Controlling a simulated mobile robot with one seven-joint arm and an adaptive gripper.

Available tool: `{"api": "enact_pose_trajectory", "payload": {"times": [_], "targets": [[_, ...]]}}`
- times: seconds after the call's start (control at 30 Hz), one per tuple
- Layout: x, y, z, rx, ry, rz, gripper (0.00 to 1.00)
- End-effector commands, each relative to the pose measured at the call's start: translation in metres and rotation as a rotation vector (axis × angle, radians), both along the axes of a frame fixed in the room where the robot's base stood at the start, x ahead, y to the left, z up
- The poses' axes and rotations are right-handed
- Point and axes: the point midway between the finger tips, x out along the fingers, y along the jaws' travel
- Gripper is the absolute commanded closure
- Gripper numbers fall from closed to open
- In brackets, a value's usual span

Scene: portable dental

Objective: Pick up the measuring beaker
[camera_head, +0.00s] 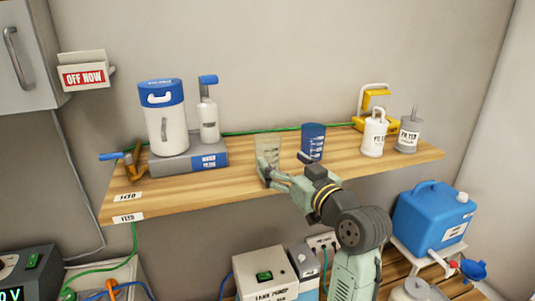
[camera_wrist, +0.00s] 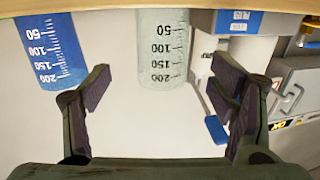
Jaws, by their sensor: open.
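A clear measuring beaker (camera_head: 268,149) with graduation marks stands on the wooden shelf, its lower part partly hidden by my gripper in the head view. In the wrist view the clear beaker (camera_wrist: 163,48) appears upside down, ahead of and between the spread fingers. A blue graduated beaker (camera_head: 313,140) stands to its right on the shelf; it shows at the upper left of the wrist view (camera_wrist: 50,50). My gripper (camera_head: 283,163) is open and empty at the shelf's front. Its two dark finger pads (camera_wrist: 163,82) show no contact with the clear beaker.
The wooden shelf (camera_head: 215,188) holds a blue-lidded white container (camera_head: 165,130), a pump bottle (camera_head: 209,122) on a grey box, and white (camera_head: 373,138) and grey (camera_head: 409,136) canisters at right. A blue jug (camera_head: 432,217) stands below.

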Motion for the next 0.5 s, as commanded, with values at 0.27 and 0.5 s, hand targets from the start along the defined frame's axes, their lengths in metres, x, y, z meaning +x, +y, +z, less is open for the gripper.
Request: {"api": "enact_pose_trajectory", "payload": {"times": [0.27,0.5], "targets": [[0.024,0.014,0.001,0.001,0.0,0.001,0.22],[0.053,0.033,0.001,0.0,0.001,0.001,0.22]]}}
